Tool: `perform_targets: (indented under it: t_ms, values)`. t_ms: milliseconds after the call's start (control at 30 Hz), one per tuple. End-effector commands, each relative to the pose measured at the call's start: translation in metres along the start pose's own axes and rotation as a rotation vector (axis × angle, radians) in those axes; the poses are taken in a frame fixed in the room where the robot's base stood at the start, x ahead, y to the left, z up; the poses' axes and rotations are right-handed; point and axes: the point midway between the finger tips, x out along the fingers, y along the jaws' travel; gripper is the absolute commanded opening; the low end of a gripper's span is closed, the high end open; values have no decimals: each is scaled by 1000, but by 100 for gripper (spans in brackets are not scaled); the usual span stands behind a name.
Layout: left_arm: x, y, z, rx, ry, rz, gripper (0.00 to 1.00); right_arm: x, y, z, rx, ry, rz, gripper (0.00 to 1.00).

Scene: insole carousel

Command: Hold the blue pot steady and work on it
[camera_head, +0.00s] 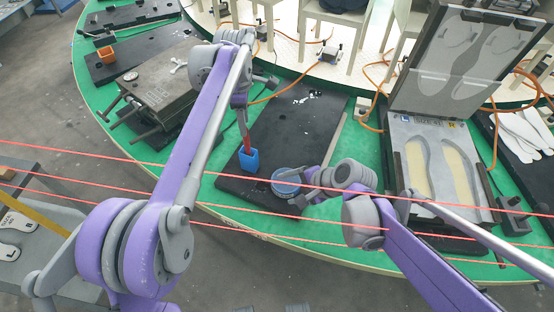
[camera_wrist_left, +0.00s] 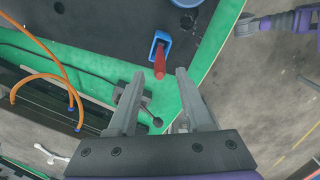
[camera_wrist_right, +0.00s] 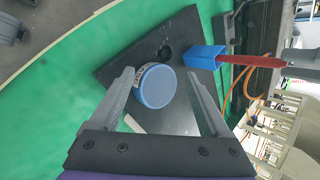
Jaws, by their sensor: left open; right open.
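The blue pot (camera_head: 286,184) is a short round tub with a flat blue top and a labelled side. It stands on the dark board (camera_head: 233,187) near its front edge. In the right wrist view the pot (camera_wrist_right: 157,86) lies between the fingers of my right gripper (camera_wrist_right: 160,76), which is open, with a gap visible on the left; contact on the right is unclear. My left gripper (camera_wrist_left: 158,76) is open and empty, near a red-handled tool (camera_wrist_left: 159,62). This tool stands in a blue square holder (camera_head: 249,160), left of the pot.
A hinged mould (camera_head: 465,60) stands open at the right with two insole shapes. A closed metal mould (camera_head: 160,80) and an orange cup (camera_head: 106,54) are at the left. Orange cables cross the green table (camera_head: 225,212). Red lines cross the front.

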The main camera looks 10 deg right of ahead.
Motion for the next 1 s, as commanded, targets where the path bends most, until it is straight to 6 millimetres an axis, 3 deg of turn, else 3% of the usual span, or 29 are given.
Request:
perform_targets:
  t_ms: [200, 500, 767, 1000]
  values:
    - [0, 0, 0, 0, 0, 0, 50, 38, -39, -18, 453, -177, -106, 80]
    - [0, 0, 0, 0, 0, 0, 50, 71, -69, -41, 922, -420, -169, 80]
    - [0, 0, 0, 0, 0, 0, 50, 82, -76, -45, 1047, -499, -174, 80]
    - [0, 0, 0, 0, 0, 0, 50, 113, -89, -34, 1046, -500, -171, 80]
